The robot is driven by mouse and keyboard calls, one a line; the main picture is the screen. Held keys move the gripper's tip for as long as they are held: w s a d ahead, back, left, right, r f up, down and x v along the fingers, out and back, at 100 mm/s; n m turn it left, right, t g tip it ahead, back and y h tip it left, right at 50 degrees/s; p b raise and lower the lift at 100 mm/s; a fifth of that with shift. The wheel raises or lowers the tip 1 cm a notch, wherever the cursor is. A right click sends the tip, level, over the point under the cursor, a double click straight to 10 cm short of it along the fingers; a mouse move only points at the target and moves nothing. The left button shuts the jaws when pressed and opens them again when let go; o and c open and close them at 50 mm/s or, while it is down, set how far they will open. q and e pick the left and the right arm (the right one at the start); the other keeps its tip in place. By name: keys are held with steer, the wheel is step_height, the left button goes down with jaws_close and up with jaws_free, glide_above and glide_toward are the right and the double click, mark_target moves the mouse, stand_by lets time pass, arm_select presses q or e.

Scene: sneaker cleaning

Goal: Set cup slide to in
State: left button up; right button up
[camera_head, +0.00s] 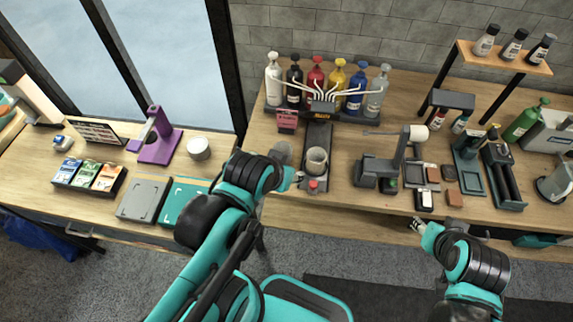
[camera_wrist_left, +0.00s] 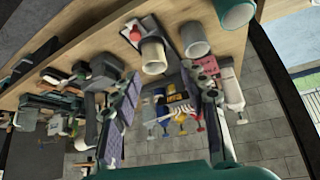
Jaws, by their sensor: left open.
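The cup slide is a dark narrow track (camera_head: 318,135) in front of the bottle dispenser. A beige cup (camera_head: 316,159) stands upright on it, with a red button (camera_head: 313,184) at its near end. In the left wrist view the cup (camera_wrist_left: 153,56) and red button (camera_wrist_left: 135,34) appear beyond the fingers. My left gripper (camera_head: 298,178) is open and empty, just left of the slide's near end; no contact with the cup shows. In the wrist view its two fingers (camera_wrist_left: 166,84) are spread apart. My right gripper (camera_head: 416,224) hangs at the table's front edge; its finger gap is too small to judge.
Several coloured pump bottles (camera_head: 316,78) stand behind the slide, with a pink box (camera_head: 287,121) beside them. A grey cup (camera_head: 282,151) is partly behind my left arm. A grey machine (camera_head: 376,170) stands right of the slide, with blocks beyond it.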

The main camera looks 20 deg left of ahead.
steer(key=shift+r, duration=0.5)
steer(key=shift+f, duration=0.1)
